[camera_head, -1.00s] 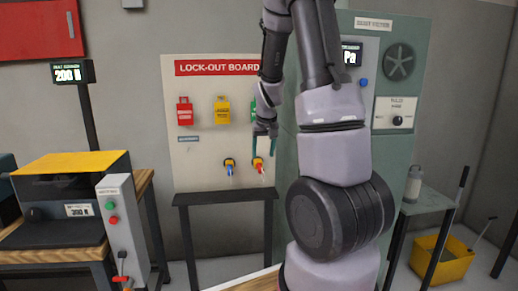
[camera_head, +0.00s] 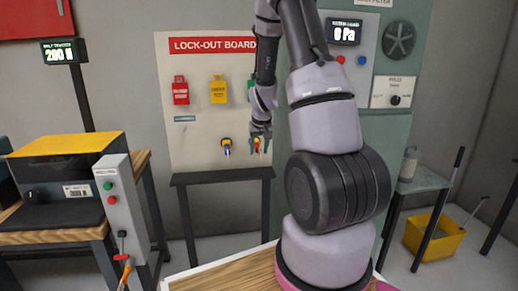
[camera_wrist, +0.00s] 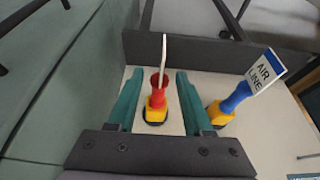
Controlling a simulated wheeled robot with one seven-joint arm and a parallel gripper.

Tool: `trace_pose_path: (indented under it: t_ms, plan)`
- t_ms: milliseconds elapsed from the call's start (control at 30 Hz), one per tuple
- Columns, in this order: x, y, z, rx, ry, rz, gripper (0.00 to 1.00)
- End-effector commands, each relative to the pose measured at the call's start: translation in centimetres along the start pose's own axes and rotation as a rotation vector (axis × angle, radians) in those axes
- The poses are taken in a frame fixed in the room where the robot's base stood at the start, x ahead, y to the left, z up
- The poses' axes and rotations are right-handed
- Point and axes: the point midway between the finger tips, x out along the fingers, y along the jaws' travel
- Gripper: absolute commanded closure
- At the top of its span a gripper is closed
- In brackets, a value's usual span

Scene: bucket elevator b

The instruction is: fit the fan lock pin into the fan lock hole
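A red pin (camera_wrist: 158,88) stands in a yellow socket (camera_wrist: 156,110) on the lock-out board; its white tag is seen edge-on, so I cannot read whether it is the fan lock pin. In the head view the red pin (camera_head: 257,146) is at the board's lower right. My gripper (camera_wrist: 158,74) is open, with one green finger on each side of the red pin and a visible gap to both. In the head view my gripper (camera_head: 261,132) is just above and around that pin. I cannot make out the fan lock hole.
A blue pin (camera_wrist: 236,97) tagged AIR LINE sits in a yellow socket close beside my right finger. Padlocks (camera_head: 218,90) hang above on the board (camera_head: 200,130). A green cabinet (camera_head: 420,145) with a fan grille (camera_head: 399,40) stands to the right. A dark table (camera_head: 220,178) stands below the board.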

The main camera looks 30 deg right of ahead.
Motion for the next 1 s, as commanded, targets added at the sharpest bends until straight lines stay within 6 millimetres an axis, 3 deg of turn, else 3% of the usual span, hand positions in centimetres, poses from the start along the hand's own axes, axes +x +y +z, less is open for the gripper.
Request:
trace_pose_path:
  t_ms: [33, 100, 1000]
  plan:
    - [-0.01, 0.0, 0.0, 0.0, 0.0, 0.0, 0.74]
    - [-0.01, 0.0, 0.0, 0.0, 0.0, 0.0, 1.0]
    - [-0.38, 0.01, 0.89, 0.0, 0.0, 0.0, 1.0]
